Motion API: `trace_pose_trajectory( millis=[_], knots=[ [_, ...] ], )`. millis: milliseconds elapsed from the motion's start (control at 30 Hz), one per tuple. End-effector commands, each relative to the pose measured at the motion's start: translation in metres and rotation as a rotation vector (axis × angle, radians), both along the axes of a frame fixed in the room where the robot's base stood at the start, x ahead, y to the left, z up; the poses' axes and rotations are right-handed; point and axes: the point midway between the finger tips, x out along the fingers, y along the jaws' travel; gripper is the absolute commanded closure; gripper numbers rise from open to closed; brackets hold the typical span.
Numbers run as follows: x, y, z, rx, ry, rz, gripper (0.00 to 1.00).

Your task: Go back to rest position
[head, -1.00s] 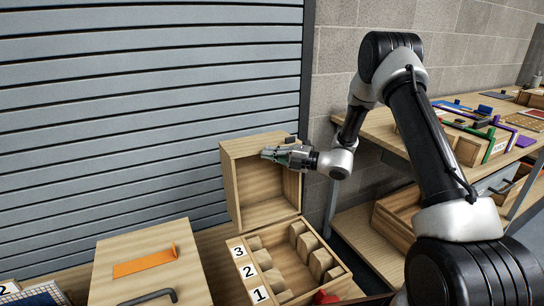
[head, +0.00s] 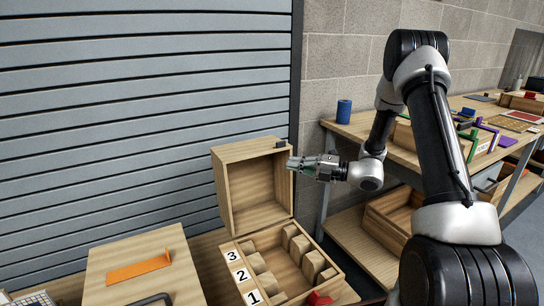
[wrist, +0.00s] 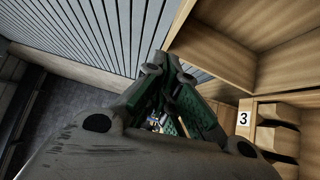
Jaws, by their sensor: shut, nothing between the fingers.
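My gripper (head: 297,163) is shut and empty. In the head view it points left, in front of the right edge of the raised lid of a wooden box (head: 226,200). I cannot tell whether it touches the lid. In the wrist view the closed fingers (wrist: 152,68) point up toward the grey slatted shutter, with the wooden lid to their right.
The open box holds wooden blocks in slots labelled 1, 2 and 3 (head: 232,256). A workbench (head: 352,127) with a blue cylinder (head: 344,111) and panels stands at the right.

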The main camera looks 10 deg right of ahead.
Motion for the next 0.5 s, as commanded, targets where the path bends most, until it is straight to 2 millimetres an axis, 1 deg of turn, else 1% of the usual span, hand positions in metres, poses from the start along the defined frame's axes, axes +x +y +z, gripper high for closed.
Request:
trace_pose_trajectory(
  millis=[100, 167, 267, 300, 333, 367, 400, 467, 500],
  knots=[
    [-0.002, -0.002, -0.006, -0.089, -0.121, 0.002, 1.00],
    [-0.012, -0.001, -0.017, -0.174, -0.206, 0.042, 1.00],
    [-0.048, 0.001, -0.043, -0.323, -0.351, 0.163, 1.00],
    [-0.066, 0.001, -0.051, -0.379, -0.416, 0.225, 1.00],
    [-0.078, 0.000, -0.055, -0.420, -0.470, 0.273, 1.00],
    [-0.091, -0.002, -0.056, -0.461, -0.531, 0.325, 1.00],
    [-0.109, -0.005, -0.056, -0.512, -0.616, 0.399, 1.00],
    [-0.135, -0.010, -0.053, -0.586, -0.763, 0.521, 1.00],
    [-0.153, -0.015, -0.049, -0.632, -0.870, 0.611, 1.00]
  ],
)
